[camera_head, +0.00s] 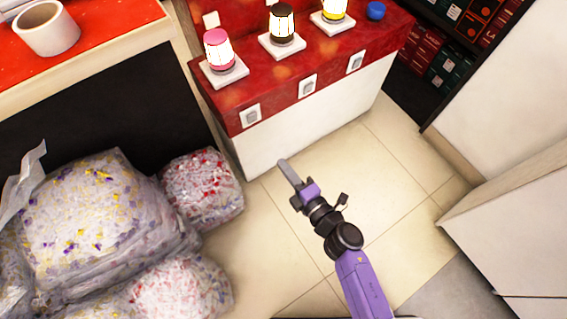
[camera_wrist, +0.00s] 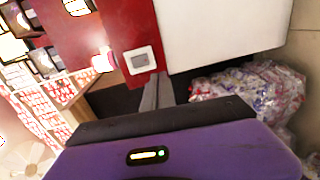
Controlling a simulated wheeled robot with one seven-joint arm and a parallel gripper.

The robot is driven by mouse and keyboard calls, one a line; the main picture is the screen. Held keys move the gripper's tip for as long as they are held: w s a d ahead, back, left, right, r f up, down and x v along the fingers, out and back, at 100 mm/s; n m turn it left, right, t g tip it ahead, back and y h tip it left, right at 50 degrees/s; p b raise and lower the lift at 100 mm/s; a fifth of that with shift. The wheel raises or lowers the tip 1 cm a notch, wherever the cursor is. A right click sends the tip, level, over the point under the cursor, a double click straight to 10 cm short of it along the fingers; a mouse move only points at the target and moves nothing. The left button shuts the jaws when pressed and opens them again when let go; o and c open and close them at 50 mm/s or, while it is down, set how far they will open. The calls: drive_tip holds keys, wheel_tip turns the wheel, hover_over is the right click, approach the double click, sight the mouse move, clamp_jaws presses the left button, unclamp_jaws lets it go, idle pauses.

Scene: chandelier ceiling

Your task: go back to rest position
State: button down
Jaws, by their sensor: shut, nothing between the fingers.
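My gripper (camera_head: 284,165) is at the end of my purple and black arm, in the middle of the head view. It is held in the air in front of the red-topped counter, over the tiled floor. Its fingers are shut together with nothing between them. No object is held.
The red counter (camera_head: 236,116) carries pink, black and yellow lamps and white switches. Bags of shredded paper (camera_head: 95,205) are piled at left, below an orange-red desk (camera_head: 100,22). White cabinets (camera_head: 510,225) stand at right. Tiled floor (camera_head: 400,170) between is clear.

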idle(0.4)
drive_tip(key=s+d+r+m+t+h, duration=0.2)
drive_tip(key=s+d+r+m+t, duration=0.15)
drive_tip(key=d+r+m, duration=0.4)
drive_tip(key=s+d+r+m+g+h, duration=0.1)
drive_tip(key=s+d+r+m+h, duration=0.1)
drive_tip(key=s+d+r+m, duration=0.5)
drive_tip(key=s+d+r+m+g+h+p, duration=0.1)
drive_tip(key=s+r+m+h, duration=0.3)
drive_tip(key=s, duration=0.7)
drive_tip(key=s+d+r+m+g+h, duration=0.1)
drive_tip(key=s+d+r+m, duration=0.25)
drive_tip(key=s+m, duration=0.45)
wheel_tip(320, 180, up, 24)
drive_tip(key=s+n+p, duration=0.1)
drive_tip(key=p, duration=2.2)
drive_tip(key=shift+s+d+f+n+p, duration=0.15)
drive_tip(key=shift+d+f+n+p, duration=0.15)
drive_tip(key=shift+d+n, duration=0.1)
drive_tip(key=shift+t, duration=0.25)
